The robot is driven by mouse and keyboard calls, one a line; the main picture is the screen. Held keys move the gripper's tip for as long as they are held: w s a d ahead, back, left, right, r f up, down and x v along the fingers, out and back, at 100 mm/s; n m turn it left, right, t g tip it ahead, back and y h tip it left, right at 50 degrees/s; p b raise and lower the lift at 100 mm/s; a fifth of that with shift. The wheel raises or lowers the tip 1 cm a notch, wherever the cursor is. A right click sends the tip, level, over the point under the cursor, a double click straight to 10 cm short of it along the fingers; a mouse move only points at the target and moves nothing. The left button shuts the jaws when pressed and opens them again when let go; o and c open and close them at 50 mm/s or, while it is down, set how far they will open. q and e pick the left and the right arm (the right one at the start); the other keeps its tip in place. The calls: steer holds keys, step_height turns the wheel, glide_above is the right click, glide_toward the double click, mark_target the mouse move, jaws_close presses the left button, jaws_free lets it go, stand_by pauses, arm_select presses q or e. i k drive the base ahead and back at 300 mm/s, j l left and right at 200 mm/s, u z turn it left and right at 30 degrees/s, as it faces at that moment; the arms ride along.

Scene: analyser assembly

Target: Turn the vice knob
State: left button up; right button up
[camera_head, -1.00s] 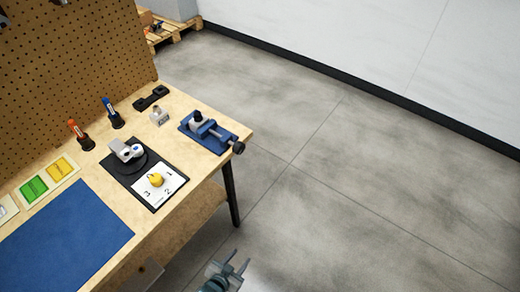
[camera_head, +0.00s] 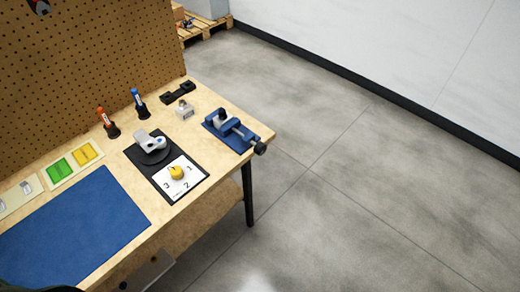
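The blue vice (camera_head: 232,130) sits at the right end of the wooden workbench (camera_head: 208,100). Its dark round knob (camera_head: 260,148) sticks out past the bench's right edge. The vice looks empty from here, though its jaws are small in view. Neither of my grippers shows in the head view. A dark shape at the bottom left corner may be part of my own body.
A black board holds a round grey device (camera_head: 152,143) and a yellow knob on a numbered card (camera_head: 178,174). Orange and blue markers (camera_head: 137,98) stand behind. A blue mat (camera_head: 75,228) lies left. Floor right of the bench is clear.

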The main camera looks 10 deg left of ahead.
mark_target(259, 148)
steer(key=u, duration=1.15)
steer(key=l+u, duration=0.8)
steer(key=u, duration=0.15)
steer(key=l+u, duration=0.5)
steer(key=k+l+u, duration=0.1)
steer(key=l, duration=0.3)
steer(key=k+l+u, duration=0.1)
steer(key=k+l, duration=0.2)
steer(key=l, duration=0.15)
steer(key=k+l+u, duration=0.1)
steer(key=l, duration=0.3)
steer(key=k+l, duration=0.3)
steer(key=l+u, duration=0.05)
